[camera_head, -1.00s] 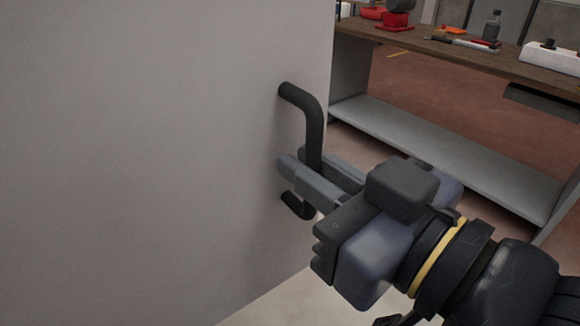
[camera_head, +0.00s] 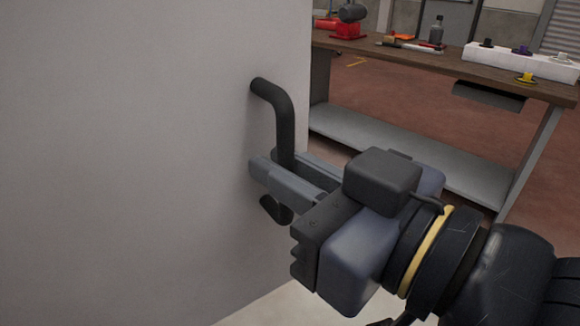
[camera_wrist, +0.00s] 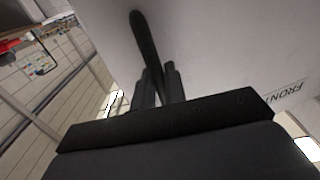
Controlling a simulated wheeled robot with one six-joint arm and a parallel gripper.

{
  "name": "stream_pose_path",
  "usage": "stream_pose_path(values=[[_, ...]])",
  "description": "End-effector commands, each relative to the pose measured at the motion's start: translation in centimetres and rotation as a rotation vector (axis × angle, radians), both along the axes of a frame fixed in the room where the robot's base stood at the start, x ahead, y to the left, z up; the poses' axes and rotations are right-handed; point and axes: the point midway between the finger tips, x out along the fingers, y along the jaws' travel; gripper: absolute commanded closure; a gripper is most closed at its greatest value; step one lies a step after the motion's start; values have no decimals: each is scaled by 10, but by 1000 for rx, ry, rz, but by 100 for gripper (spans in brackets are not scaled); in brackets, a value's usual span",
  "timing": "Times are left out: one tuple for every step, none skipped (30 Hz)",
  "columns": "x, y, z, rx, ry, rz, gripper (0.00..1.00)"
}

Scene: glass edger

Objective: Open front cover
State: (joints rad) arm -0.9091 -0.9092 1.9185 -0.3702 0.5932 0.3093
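The front cover (camera_head: 130,150) is a large plain light grey panel filling the left of the head view. In the wrist view the panel (camera_wrist: 230,50) carries a label reading "FRONT" (camera_wrist: 288,93). A black bar handle (camera_head: 285,125) with bent ends stands upright near the panel's right edge. My gripper (camera_head: 270,166) reaches in from the right, with one finger on each side of the handle's lower part. In the wrist view the handle (camera_wrist: 146,38) runs down between the two close-set fingertips (camera_wrist: 159,78). The fingers look shut on it. The cover's hinge side is out of view.
A wooden-topped workbench (camera_head: 420,62) with a grey lower shelf (camera_head: 400,155) stands behind at the right. It holds a red tool (camera_head: 347,30), a bottle (camera_head: 436,32) and a white block with knobs (camera_head: 520,62). Red-brown floor (camera_head: 420,115) lies open around it.

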Motion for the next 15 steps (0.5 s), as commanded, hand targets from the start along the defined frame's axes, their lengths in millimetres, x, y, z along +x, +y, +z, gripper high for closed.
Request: stream_pose_path(values=[[0, 0, 2, 3, -2, 3, 85], [0, 0, 2, 3, -2, 3, 83], [0, 0, 2, 3, -2, 3, 79], [0, 0, 1, 3, -2, 2, 77], [0, 0, 1, 3, -2, 2, 74], [0, 0, 1, 2, -1, 2, 71], [0, 0, 1, 2, -1, 2, 70], [0, 0, 1, 2, -1, 1, 70], [0, 0, 1, 2, -1, 1, 70], [0, 0, 1, 1, 0, 1, 70], [0, 0, 0, 1, 0, 1, 70], [0, 0, 0, 1, -1, 1, 70], [0, 0, 0, 1, -1, 1, 70], [0, 0, 0, 1, -1, 1, 70], [0, 0, 0, 1, -1, 0, 70]])
